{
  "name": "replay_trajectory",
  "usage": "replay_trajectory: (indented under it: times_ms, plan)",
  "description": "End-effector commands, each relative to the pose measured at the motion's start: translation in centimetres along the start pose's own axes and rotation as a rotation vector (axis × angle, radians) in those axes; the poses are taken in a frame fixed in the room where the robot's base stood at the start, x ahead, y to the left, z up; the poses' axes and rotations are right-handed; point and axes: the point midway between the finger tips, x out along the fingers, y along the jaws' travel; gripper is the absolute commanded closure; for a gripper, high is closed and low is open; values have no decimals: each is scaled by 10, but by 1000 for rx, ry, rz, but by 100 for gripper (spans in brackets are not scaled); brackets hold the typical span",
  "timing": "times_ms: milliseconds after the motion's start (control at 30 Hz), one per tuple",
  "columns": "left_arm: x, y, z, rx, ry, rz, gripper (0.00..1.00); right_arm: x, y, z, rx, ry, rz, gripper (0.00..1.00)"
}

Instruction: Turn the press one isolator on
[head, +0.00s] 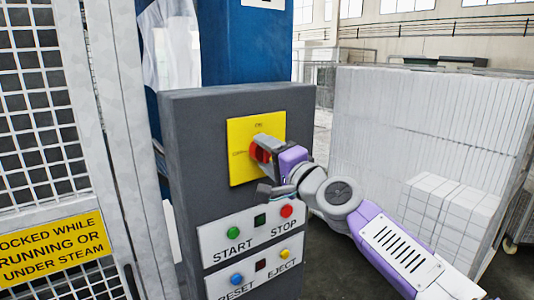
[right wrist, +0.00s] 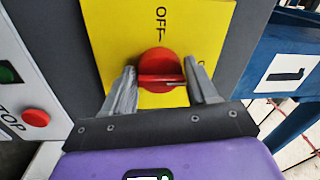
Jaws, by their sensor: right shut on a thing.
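The red isolator knob (right wrist: 160,66) sits on a yellow plate (right wrist: 112,22) on the dark press control box. My right gripper (right wrist: 166,88) has its two fingers either side of the knob's grip bar and is shut on it. In the right wrist view the bar lies level, with a pale line toward its right end, away from the OFF mark at the top. In the head view the yellow plate (head: 239,130) shows with the red knob (head: 258,152) partly hidden behind my right gripper (head: 266,165). My left gripper is not in view.
Below the plate, the box has a START and STOP panel (head: 261,229) and a RESET and EJECT panel (head: 228,280). A mesh guard (head: 42,120) with a yellow warning sign (head: 52,248) stands at the left.

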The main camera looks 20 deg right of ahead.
Motion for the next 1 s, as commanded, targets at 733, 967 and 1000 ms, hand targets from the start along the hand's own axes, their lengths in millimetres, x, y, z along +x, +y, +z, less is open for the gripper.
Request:
replay_trajectory:
  times_ms: [733,967,1000]
  plan:
    - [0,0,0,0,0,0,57,1,3,1,13,-2,5,20]
    - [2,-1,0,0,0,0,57,-4,2,0,11,-1,3,20]
    - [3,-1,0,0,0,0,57,-7,2,0,11,0,2,20]
